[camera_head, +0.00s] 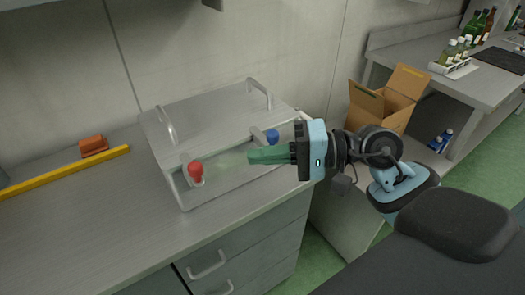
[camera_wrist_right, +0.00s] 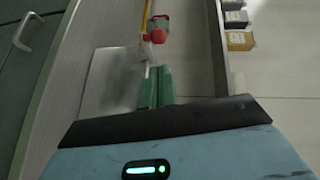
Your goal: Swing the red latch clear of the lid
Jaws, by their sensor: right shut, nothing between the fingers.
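The red latch (camera_head: 196,172) has a round red knob and sits at the front left of a grey case on the counter. It also shows beyond my fingertips in the right wrist view (camera_wrist_right: 158,36). The lid (camera_head: 215,110) is the case's grey top, with two bar handles, and looks closed. A blue-knobbed latch (camera_head: 272,136) sits at the front right. My right gripper (camera_head: 250,156) has green fingers, shut and empty. It reaches in from the right over the case front, its tips pointing at the red latch with a gap between. My left gripper is out of view.
An open cardboard box (camera_head: 385,105) stands right of the case. A bench at back right holds bottles (camera_head: 455,52) in a white tray. The wall is close behind the case.

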